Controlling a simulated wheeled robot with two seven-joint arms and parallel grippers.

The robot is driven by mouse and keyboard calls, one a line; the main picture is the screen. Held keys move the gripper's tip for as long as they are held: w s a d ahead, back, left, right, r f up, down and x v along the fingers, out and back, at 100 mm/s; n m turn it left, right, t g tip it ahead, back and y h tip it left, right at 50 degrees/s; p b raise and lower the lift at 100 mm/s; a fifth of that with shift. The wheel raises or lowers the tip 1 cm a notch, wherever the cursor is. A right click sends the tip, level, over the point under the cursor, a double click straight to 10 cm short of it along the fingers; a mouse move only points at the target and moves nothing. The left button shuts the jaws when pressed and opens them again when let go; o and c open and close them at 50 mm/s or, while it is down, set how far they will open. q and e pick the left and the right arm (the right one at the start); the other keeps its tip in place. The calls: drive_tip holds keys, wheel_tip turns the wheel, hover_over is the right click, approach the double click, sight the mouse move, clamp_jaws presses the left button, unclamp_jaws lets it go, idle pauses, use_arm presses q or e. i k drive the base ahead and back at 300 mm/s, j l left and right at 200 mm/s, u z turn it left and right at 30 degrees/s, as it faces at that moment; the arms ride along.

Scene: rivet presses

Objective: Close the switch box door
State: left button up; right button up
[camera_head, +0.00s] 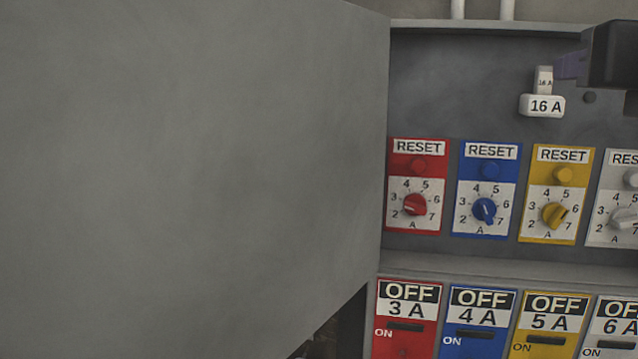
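The switch box door (190,170) is a large plain grey panel that fills the left of the head view. It stands open, swung out towards me, with its edge along the left side of the box interior (450,75). My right gripper (568,66) comes in at the upper right, dark with a purplish fingertip part. It is close beside a white 16 A piece (541,105) on the back panel; whether it touches it or is open or shut is unclear. My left gripper is not visible; the door hides much of the left side.
Red (415,187), blue (486,190), yellow (556,195) and white (616,200) RESET dial modules line the panel. OFF/ON switches (408,318) sit on a ledge below. Two pale pipes (507,9) rise above the box. Dark, unclear shapes show below the door.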

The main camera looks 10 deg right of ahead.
sight(179, 178)
drive_tip(key=k+j, duration=0.25)
drive_tip(key=k, duration=0.2)
drive_tip(key=k+j, duration=0.25)
drive_tip(key=k, duration=0.25)
